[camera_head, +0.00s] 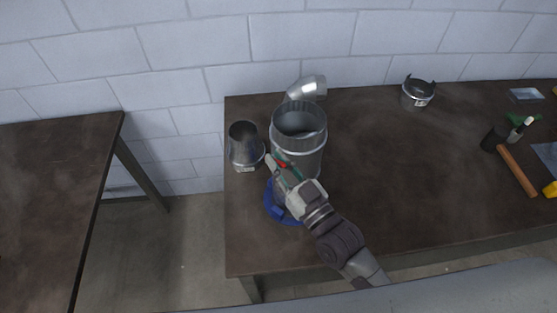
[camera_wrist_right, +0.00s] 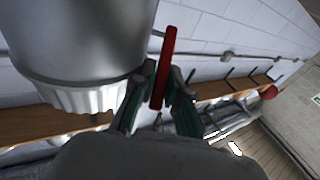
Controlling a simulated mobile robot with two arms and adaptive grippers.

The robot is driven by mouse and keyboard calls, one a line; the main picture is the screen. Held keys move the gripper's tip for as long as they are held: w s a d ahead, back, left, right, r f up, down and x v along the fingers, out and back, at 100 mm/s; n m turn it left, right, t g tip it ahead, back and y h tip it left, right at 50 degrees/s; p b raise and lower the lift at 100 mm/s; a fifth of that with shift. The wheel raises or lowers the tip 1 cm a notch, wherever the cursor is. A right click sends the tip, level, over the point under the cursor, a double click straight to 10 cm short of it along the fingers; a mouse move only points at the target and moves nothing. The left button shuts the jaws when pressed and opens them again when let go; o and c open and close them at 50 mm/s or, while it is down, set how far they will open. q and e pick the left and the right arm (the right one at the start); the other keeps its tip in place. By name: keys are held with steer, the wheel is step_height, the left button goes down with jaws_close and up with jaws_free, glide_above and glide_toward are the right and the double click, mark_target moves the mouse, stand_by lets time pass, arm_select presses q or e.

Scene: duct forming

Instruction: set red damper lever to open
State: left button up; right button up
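The red damper lever (camera_wrist_right: 164,68) stands out beside a round grey metal duct in the right wrist view. In the head view the lever (camera_head: 282,164) is a small red patch at the front left of the wide upright duct (camera_head: 301,152). My right gripper (camera_head: 279,166) reaches it from the front right. In the wrist view the lever lies between the green-grey fingers of the right gripper (camera_wrist_right: 161,82), one close on each side. I cannot tell whether they press on it. My left gripper is not in view.
A smaller metal reducer (camera_head: 244,146) stands left of the duct, an elbow (camera_head: 307,88) behind it. A blue object (camera_head: 274,206) lies below my gripper. A metal collar (camera_head: 417,93) and an orange-brown-handled tool (camera_head: 517,171) lie farther right. The middle of the table (camera_head: 390,165) is clear.

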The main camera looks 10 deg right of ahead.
steer(key=shift+o, duration=0.2)
steer(key=v, duration=1.2)
steer(key=shift+d+f, duration=0.1)
